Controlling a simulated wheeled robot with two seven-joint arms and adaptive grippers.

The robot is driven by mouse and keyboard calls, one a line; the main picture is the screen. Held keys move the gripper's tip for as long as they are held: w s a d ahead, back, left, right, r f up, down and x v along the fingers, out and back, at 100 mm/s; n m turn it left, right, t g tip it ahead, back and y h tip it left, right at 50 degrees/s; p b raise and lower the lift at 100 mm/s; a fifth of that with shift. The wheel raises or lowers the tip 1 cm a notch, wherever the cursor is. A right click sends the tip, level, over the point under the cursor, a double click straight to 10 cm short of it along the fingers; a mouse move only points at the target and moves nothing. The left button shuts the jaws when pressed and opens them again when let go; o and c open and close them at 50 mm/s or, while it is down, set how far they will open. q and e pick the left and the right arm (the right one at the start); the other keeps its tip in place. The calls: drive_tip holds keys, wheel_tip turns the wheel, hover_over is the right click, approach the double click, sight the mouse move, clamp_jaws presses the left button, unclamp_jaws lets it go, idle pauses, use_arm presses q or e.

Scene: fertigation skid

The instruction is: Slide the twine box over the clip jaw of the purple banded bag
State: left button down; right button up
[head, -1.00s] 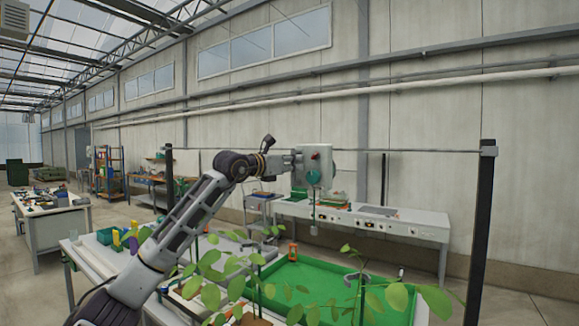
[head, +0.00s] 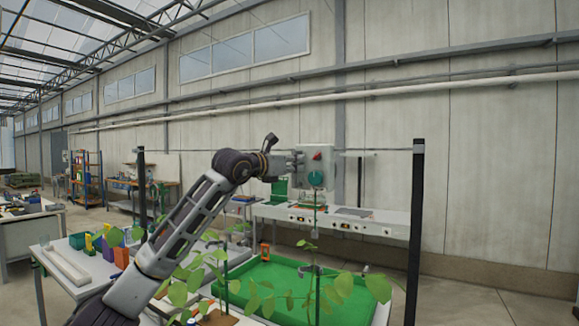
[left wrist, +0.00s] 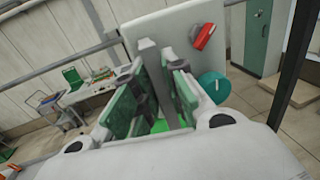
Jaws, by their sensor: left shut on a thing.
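My left gripper (head: 290,165) is shut on a grey upright tab of the box. In the left wrist view the green-padded fingers (left wrist: 157,95) stand on both sides of this tab, and the red part (left wrist: 204,36) shows beyond. A thin cord hangs from the box toward the plants (head: 309,245). I cannot make out the purple banded bag or its clip jaw. My right gripper is out of view.
A black post (head: 416,230) stands right of the box, another (head: 142,185) to the left. A green tray (head: 270,282) lies below with leafy plants in front. A purple block (head: 108,251) and an orange block (head: 121,258) stand at left. A white bench (head: 345,225) stands behind.

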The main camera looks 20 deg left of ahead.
use_arm(q)
drive_tip(key=shift+s+a+r, duration=0.1)
drive_tip(key=shift+s+r, duration=0.1)
drive_tip(key=shift+r, duration=0.45)
drive_tip(key=c, duration=1.5)
unclamp_jaws()
drive_tip(key=shift+w, duration=0.1)
drive_tip(key=shift+o, duration=0.2)
drive_tip(key=shift+d+f, duration=0.2)
drive_tip(key=shift+a+f, duration=0.1)
drive_tip(key=shift+f, duration=0.05)
drive_tip(key=v, duration=1.2)
